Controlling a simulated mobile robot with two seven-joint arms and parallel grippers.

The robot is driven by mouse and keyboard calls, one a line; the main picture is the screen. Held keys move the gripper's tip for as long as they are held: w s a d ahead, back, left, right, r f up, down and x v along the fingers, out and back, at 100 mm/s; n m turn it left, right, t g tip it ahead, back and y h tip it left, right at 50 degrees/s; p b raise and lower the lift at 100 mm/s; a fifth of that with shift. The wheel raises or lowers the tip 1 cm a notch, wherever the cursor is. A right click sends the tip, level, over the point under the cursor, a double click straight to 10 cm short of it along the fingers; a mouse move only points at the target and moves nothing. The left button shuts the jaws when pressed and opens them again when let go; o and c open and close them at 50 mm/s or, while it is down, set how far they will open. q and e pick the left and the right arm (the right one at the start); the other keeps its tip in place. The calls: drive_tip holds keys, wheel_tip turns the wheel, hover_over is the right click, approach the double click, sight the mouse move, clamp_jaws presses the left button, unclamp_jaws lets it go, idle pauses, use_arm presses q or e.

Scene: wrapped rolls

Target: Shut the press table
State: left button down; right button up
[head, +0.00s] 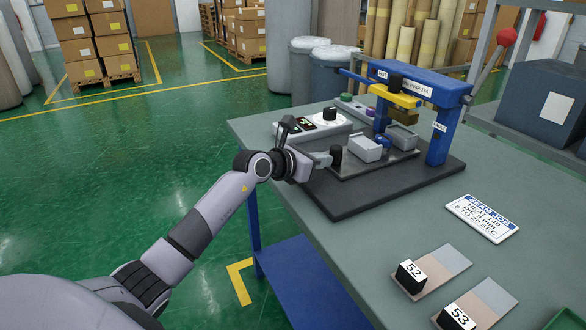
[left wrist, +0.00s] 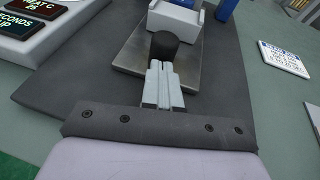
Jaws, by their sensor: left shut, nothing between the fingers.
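The press table is a flat metal plate (head: 350,170) sticking out in front of the blue press frame (head: 445,92). It carries light grey blocks (head: 366,149) and a black knob (head: 336,153) near its left end. The plate (left wrist: 190,62) and knob (left wrist: 165,44) also show in the left wrist view. My left gripper (head: 327,160) is shut and empty, its fingertips (left wrist: 160,68) right at the near side of the knob. They look to be touching it or very close; I cannot tell which. My right gripper is not in view.
The press stands on a dark base (head: 335,205) on a grey-green bench (head: 390,265). A control box (head: 312,128) with displays sits behind my gripper. A sign (head: 482,217) and numbered blocks, 52 (head: 411,277) and 53 (head: 456,318), lie to the right.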

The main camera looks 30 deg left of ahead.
sight(336, 153)
use_arm(q)
drive_tip(key=w+d, duration=0.2)
drive_tip(key=w, duration=0.1)
drive_tip(key=w+b, duration=0.1)
drive_tip(key=shift+w+d, duration=0.35)
drive_tip(key=shift+d, duration=0.05)
drive_tip(key=shift+r, duration=0.3)
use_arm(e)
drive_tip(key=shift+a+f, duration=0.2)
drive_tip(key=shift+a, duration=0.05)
use_arm(q)
drive_tip(key=shift+d+r, duration=0.1)
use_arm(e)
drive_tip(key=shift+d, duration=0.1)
